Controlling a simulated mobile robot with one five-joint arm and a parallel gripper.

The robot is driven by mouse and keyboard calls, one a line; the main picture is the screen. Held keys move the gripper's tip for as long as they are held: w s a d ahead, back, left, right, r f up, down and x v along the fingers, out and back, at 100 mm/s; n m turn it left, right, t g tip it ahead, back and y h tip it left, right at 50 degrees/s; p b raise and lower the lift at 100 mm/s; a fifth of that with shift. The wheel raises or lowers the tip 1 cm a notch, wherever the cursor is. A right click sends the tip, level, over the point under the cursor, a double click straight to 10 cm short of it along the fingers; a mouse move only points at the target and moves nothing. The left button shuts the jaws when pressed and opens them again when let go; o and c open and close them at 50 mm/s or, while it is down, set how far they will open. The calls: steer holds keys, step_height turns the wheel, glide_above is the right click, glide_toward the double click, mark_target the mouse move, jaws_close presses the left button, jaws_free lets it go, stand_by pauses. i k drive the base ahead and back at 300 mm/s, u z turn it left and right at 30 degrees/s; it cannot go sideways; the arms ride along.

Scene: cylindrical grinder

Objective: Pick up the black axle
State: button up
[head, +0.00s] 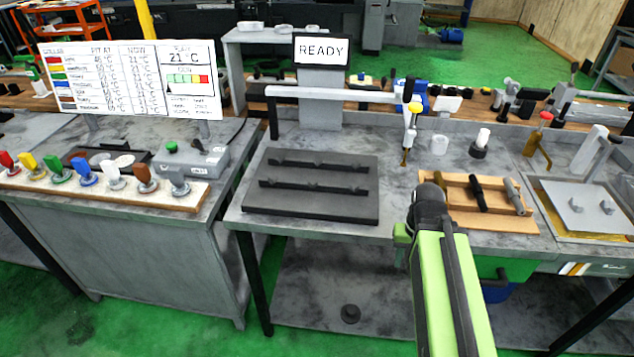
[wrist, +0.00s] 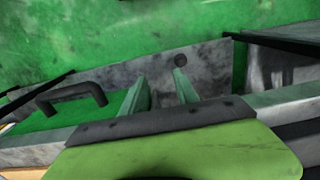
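The black axle (head: 478,194) lies tilted in a shallow wooden tray (head: 456,219) on the right part of the middle bench, beside a grey axle (head: 514,196). My arm covers the tray's left edge in the head view. My gripper (wrist: 158,78) shows in the wrist view with its two fingers apart and nothing between them. It points down past the bench front, toward the lower shelf and green floor. The axle does not show in the wrist view. In the head view my gripper is mostly hidden behind my green arm.
A dark slotted rack (head: 311,207) sits left of the tray. Below the bench is a green drawer with a black handle (wrist: 72,93). A black disc (head: 350,313) lies on the lower shelf.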

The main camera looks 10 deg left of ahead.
mark_target(477, 190)
steer(key=u, duration=2.7)
steer(key=k, duration=1.35)
steer(key=z, duration=1.05)
steer(key=i, duration=1.05)
steer(key=u, duration=0.05)
